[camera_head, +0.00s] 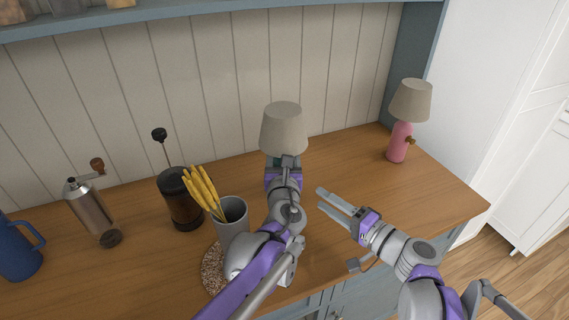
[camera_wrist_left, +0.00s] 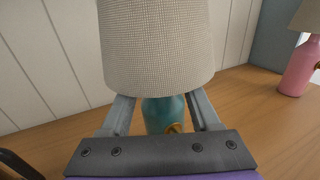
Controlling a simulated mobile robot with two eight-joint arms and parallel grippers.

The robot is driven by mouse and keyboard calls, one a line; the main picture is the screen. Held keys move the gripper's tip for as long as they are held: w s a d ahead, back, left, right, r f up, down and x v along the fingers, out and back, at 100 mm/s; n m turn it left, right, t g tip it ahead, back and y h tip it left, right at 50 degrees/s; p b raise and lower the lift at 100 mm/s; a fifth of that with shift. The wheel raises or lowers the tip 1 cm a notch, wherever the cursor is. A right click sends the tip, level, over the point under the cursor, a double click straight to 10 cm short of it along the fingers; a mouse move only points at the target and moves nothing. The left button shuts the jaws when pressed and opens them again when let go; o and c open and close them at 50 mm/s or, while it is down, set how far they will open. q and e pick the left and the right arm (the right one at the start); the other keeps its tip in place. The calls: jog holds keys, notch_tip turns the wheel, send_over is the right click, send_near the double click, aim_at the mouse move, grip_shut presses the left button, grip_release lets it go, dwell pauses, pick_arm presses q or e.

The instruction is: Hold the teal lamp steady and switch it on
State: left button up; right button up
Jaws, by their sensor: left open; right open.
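The teal lamp has a beige shade (camera_head: 284,128) and stands upright at the back of the counter. In the left wrist view its teal body (camera_wrist_left: 163,110) shows below the shade, with a brass knob (camera_wrist_left: 173,128) low on its near side. My left gripper (camera_wrist_left: 162,107) is open, one finger on each side of the teal body; I cannot tell if they touch it. In the head view my left arm hides most of the body. My right gripper (camera_head: 321,199) is open and empty, to the right of the lamp and nearer the front, fingers pointing left.
A pink lamp (camera_head: 399,142) stands at the right end of the wooden counter (camera_head: 440,190). To the left are a grey cup (camera_head: 233,214) with yellow pasta-like sticks, a French press (camera_head: 180,200), a grinder (camera_head: 90,210) and a blue jug (camera_head: 18,250). A speckled round mat (camera_head: 212,268) lies in front.

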pick_arm(q)
jog(key=shift+w, duration=0.9)
grip_shut()
dwell(0.8)
pick_arm(e)
grip_shut()
dwell(1.6)
